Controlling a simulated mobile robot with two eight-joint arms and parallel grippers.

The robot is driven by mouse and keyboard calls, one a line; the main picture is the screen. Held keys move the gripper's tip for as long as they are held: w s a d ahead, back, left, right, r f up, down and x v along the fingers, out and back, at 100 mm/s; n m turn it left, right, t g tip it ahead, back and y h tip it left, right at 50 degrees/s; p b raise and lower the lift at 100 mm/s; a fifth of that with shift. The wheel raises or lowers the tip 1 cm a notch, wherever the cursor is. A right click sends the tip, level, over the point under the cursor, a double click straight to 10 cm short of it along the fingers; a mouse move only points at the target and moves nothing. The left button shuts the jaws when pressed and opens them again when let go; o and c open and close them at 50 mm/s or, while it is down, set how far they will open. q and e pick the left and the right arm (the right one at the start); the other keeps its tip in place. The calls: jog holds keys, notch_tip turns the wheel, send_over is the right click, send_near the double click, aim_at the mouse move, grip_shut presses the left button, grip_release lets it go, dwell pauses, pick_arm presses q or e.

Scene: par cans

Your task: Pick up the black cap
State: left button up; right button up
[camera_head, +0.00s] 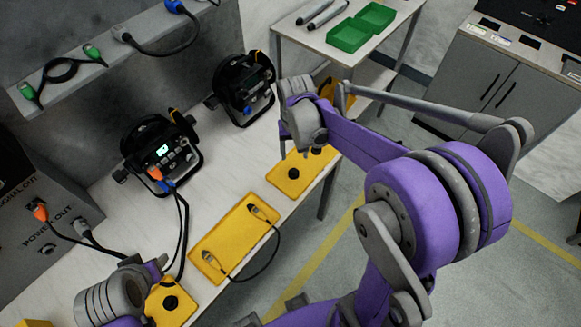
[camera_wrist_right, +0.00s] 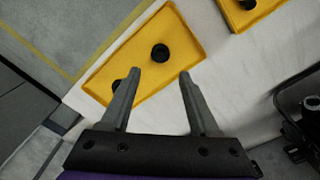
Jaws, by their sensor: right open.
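Two black caps lie on a yellow tray (camera_head: 280,181) on the white table. In the head view one cap (camera_head: 293,174) is clear, and the other (camera_head: 316,150) is partly covered by my arm. In the right wrist view, one cap (camera_wrist_right: 160,53) lies just beyond the fingertips, between their lines. The other cap (camera_wrist_right: 118,85) is partly hidden by the left-hand finger. My right gripper (camera_wrist_right: 160,72) is open and empty over the tray's edge. My left arm shows at the head view's lower left, beside another yellow tray (camera_head: 161,314) with black caps; its fingers are not clearly seen.
A yellow tray (camera_head: 228,232) with a cable lies between the capped trays. Two black lamps (camera_head: 161,150) (camera_head: 243,88) stand behind. Green bins (camera_head: 349,35) sit on a far table. A shelf (camera_head: 100,50) holds cables. Bare tabletop (camera_head: 215,180) separates lamps and trays.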

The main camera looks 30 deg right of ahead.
aim_at(294, 170)
notch_tip(294, 170, down, 3)
jog(key=shift+s+r, duration=0.1)
jog(key=shift+w+f, duration=0.2)
jog(key=shift+f, duration=2.85)
grip_shut()
